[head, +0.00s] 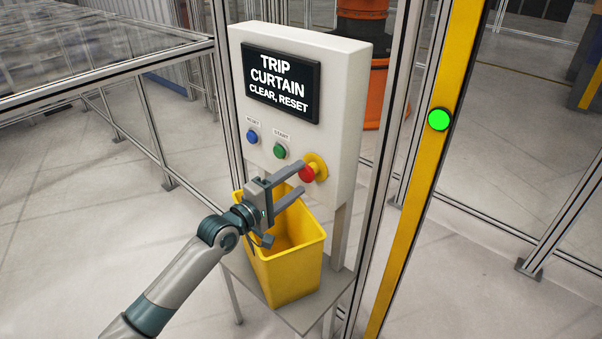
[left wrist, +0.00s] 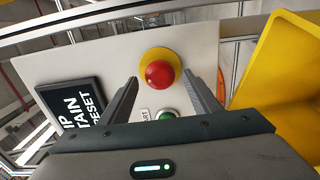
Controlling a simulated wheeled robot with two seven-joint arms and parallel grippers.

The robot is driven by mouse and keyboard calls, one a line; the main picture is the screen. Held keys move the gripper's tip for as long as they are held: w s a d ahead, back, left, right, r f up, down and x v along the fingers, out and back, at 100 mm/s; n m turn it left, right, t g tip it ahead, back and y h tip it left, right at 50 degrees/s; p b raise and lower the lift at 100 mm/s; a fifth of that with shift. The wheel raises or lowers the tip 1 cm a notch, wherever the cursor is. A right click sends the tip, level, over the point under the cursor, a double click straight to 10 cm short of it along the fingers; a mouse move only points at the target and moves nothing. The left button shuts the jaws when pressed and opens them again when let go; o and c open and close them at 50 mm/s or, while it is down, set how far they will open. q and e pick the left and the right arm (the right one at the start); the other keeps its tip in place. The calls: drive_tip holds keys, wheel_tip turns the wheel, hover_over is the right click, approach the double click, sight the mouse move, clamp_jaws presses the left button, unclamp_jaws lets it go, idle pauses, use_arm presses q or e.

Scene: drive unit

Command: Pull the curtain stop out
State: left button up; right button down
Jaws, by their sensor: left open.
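The curtain stop is a red mushroom button (head: 307,174) on a yellow round base, low on the right of a white control box (head: 345,75). In the left wrist view the red button (left wrist: 159,74) sits between and beyond my two fingertips. My left gripper (head: 296,180) is open, with one finger above and one below the line to the button. The fingertips are close to the button; I cannot tell whether they touch it. My right gripper is not in view.
A blue button (head: 252,136) and a green button (head: 280,151) sit left of the stop. A dark sign (head: 282,84) reads "TRIP CURTAIN CLEAR, RESET". A yellow bin (head: 290,270) stands on a shelf (head: 327,301) below my gripper. A yellow post (head: 425,170) with a green light stands right.

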use_arm(q)
drive_tip(key=shift+x, duration=1.25)
clamp_jaws()
drive_tip(key=shift+p+v, duration=0.55)
drive_tip(key=shift+v, duration=0.2)
drive_tip(key=shift+f, duration=0.15)
unclamp_jaws()
drive_tip(key=shift+s+a, duration=0.1)
drive_tip(key=shift+s, duration=0.05)
